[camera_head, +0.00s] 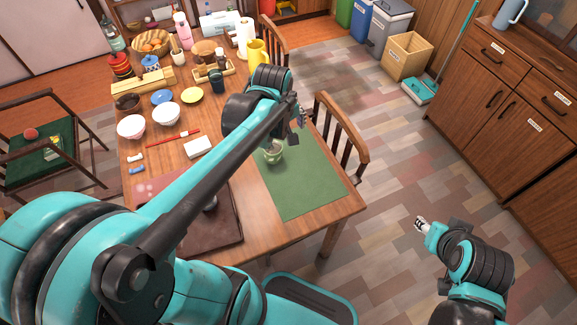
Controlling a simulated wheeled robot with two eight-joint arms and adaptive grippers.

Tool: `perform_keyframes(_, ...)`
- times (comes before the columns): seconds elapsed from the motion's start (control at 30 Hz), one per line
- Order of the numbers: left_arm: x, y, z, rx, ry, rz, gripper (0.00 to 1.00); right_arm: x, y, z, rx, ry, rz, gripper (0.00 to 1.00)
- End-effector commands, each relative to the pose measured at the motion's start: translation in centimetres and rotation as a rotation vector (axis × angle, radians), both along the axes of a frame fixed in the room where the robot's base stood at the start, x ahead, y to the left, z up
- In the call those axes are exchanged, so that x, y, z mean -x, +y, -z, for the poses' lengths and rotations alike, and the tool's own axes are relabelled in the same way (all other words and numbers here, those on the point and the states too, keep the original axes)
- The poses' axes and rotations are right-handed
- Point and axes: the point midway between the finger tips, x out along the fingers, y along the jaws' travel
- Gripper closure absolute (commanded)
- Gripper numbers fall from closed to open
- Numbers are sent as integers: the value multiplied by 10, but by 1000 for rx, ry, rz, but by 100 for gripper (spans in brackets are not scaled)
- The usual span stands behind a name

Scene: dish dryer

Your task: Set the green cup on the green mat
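The small pale green cup (274,154) is upright over the upper left part of the green mat (304,188). I cannot tell whether it rests on the mat or is slightly above it. My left arm reaches across the table from the left, and its gripper (300,118) is just above and to the right of the cup. The arm hides part of the area around the cup, and the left fingers are too small to read. My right gripper (421,223) is over the floor, right of the table and away from the cup; its fingers are also too small to read.
Bowls (166,114), a yellow saucer (192,95), a white block (198,147) and a yellow pitcher (257,53) stand on the table's left and far parts. A brown tray (225,230) lies left of the mat. A chair (342,140) stands at the right edge. Most of the mat is bare.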

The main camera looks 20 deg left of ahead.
Motion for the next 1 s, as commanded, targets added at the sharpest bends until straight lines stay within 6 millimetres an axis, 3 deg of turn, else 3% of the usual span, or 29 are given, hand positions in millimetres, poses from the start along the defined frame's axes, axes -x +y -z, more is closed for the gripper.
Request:
perform_keyframes(0.03, 18, -11, -7, -36, -32, 115, 20, 0, 0, 0, 0, 0, 0, 60)
perform_keyframes(0.2, 65, -40, -17, -197, -145, 519, 20, 0, 0, 0, 0, 0, 0, 60)
perform_keyframes(0.4, 99, -60, -13, -363, -237, 843, 20, 0, 0, 0, 0, 0, 0, 60)
perform_keyframes(0.6, 109, -65, -9, -428, -267, 952, 20, 0, 0, 0, 0, 0, 0, 60)
perform_keyframes(1.0, 109, -65, -9, -429, -266, 954, 20, 0, 0, 0, 0, 0, 0, 60)
